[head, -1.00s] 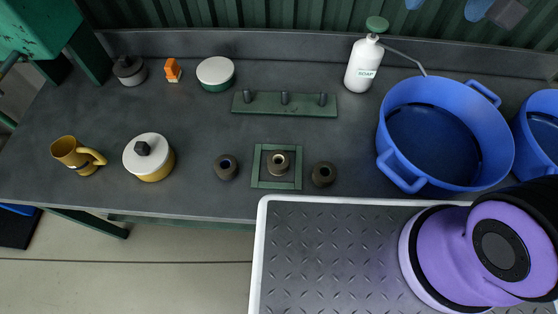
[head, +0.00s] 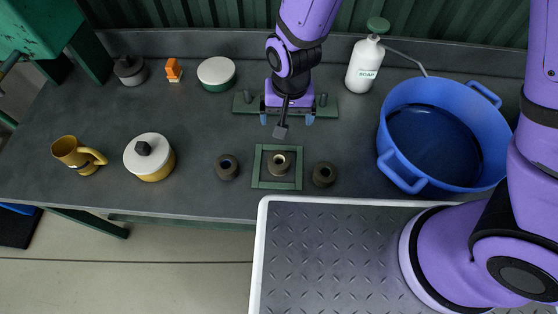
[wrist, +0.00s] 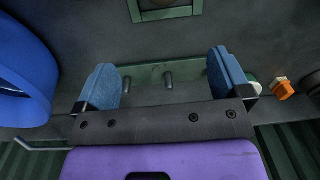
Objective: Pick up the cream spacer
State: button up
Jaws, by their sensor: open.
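Two dark brown rings lie beside the frame, one at the left (head: 227,167) and one at the right (head: 323,174). My gripper (head: 287,119) is open and empty over the green peg rack (head: 243,103), behind the framed ring. In the wrist view, my blue fingers (wrist: 165,80) are spread wide with the rack's pegs between them.
A blue tub (head: 398,170) and a soap bottle (head: 363,68) stand at the right. A lidded pot (head: 155,170), a mug (head: 70,150), a white-topped tin (head: 216,72) and an orange object (head: 173,70) stand at the left. The bench around the rings is mostly clear.

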send_over(279, 160)
notch_tip(279, 160, down, 5)
jog(key=f, duration=0.5)
jog(key=shift+s+f, duration=0.2)
jog(key=shift+s, duration=0.15)
jog(key=f, duration=0.2)
jog(key=s+f, duration=0.1)
jog(key=f, duration=0.1)
jog(key=shift+d, duration=0.1)
jog(key=shift+f, duration=0.7)
jog(key=c, duration=1.1)
jog(key=shift+w+r, duration=0.1)
jog(key=shift+r, duration=0.05)
